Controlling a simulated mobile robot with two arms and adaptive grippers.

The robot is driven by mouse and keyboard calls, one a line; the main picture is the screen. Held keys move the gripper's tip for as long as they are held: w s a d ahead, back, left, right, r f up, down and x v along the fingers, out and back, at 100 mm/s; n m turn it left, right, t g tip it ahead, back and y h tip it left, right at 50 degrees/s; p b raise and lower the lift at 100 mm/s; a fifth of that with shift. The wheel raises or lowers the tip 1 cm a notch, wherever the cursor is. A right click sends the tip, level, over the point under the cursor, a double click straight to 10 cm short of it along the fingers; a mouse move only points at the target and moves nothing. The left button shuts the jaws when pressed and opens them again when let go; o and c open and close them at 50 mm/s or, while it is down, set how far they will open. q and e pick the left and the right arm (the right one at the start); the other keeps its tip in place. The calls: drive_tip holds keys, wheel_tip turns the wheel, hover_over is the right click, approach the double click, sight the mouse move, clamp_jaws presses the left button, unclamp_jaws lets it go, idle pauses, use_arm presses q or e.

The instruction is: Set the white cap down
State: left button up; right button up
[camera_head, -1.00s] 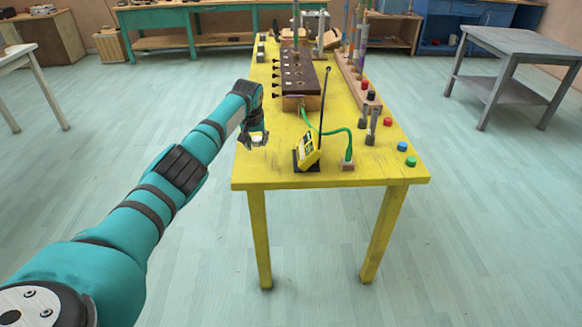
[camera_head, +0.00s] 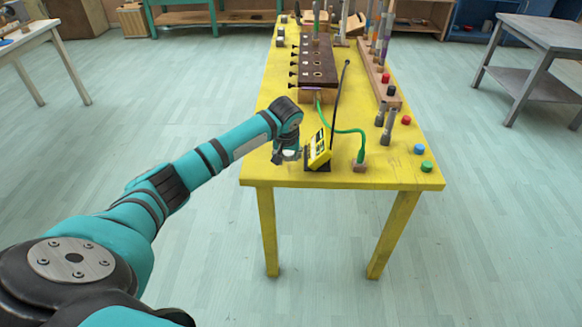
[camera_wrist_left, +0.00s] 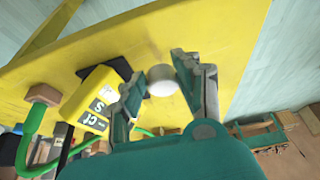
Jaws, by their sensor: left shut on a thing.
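The white cap (camera_wrist_left: 162,80) shows between the fingers of my left gripper (camera_wrist_left: 157,72) in the left wrist view. The gripper is shut on it. In the head view, my left gripper (camera_head: 287,156) is low over the near left part of the yellow table (camera_head: 275,174), just left of the yellow device. I cannot tell whether the cap touches the tabletop. My right gripper is not in view.
The yellow device (camera_head: 319,150) with dark lettering stands close to the right of the gripper. A green cable (camera_head: 346,131) runs behind it. Blue (camera_head: 419,149), green (camera_head: 426,167) and red (camera_head: 406,120) caps lie at the right edge. The near left table corner is bare.

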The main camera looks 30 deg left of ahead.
sight(291, 176)
use_arm(q)
drive_tip(key=shift+s+d, duration=0.7)
drive_tip(key=shift+d, duration=0.1)
drive_tip(key=shift+s+d+f, duration=0.15)
drive_tip(key=shift+s+d, duration=0.2)
drive_tip(key=shift+d, duration=0.1)
wheel_tip(291, 176, down, 3)
drive_tip(key=shift+r+p, duration=0.15)
drive_tip(key=shift+p, duration=0.15)
drive_tip(key=shift+f, duration=0.4)
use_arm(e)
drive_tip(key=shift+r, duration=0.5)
use_arm(q)
drive_tip(key=shift+f, duration=0.1)
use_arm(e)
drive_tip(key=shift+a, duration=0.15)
use_arm(q)
drive_tip(key=o, duration=1.1)
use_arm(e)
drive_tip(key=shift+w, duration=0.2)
